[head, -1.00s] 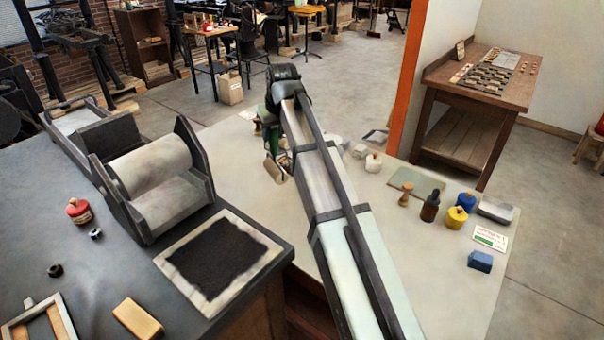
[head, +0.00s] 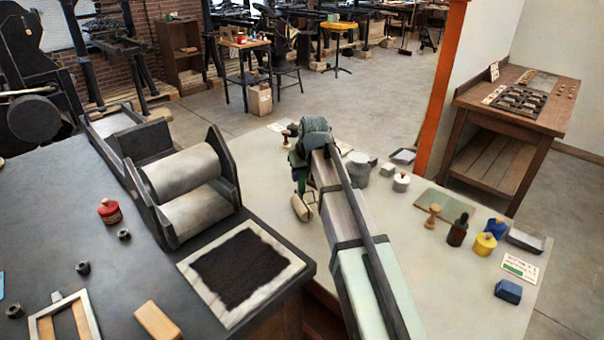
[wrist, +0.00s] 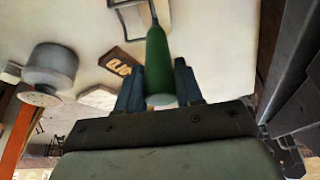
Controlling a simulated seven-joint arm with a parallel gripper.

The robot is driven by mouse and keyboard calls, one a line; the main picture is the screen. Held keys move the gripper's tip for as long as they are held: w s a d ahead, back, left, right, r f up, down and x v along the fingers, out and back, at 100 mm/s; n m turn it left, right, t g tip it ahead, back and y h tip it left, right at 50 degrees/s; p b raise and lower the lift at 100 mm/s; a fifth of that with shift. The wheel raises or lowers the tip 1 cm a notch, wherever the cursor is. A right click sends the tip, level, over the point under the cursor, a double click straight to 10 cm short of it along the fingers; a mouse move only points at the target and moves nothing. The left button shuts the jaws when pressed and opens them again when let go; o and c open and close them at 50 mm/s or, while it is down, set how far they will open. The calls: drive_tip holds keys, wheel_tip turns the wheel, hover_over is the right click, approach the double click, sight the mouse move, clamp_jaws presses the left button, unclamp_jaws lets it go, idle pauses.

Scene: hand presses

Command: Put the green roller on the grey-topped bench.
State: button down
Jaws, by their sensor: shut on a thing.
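The green roller has a green handle (wrist: 158,65) that stands between my gripper's two fingers (wrist: 158,88) in the wrist view. My gripper (head: 298,172) is shut on that handle. In the head view the roller's pale cylinder (head: 303,207) hangs below my gripper, over the pale-topped bench (head: 400,270). I cannot tell how far above that top it is. The grey-topped bench (head: 60,240) is to the left, with a dark grey top. My arm hides part of the pale bench.
The grey bench carries a hand press (head: 185,185), a black ink slab (head: 240,265), a red pot (head: 109,211), a wooden block (head: 157,321) and a frame (head: 65,320). Bare top lies around the red pot. Pots, a bottle (head: 457,231) and a blue block (head: 508,291) stand on the pale bench.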

drive_tip(key=shift+s+f, duration=0.1)
drive_tip(key=shift+f, duration=0.25)
drive_tip(key=shift+s+f, duration=0.1)
drive_tip(key=shift+f, duration=0.25)
drive_tip(key=c, duration=1.2)
unclamp_jaws()
drive_tip(key=shift+o, duration=0.8)
drive_tip(key=shift+f, duration=0.2)
drive_tip(key=shift+o, duration=0.7)
drive_tip(key=shift+r, duration=0.15)
drive_tip(key=shift+o, duration=0.8)
drive_tip(key=shift+r, duration=0.1)
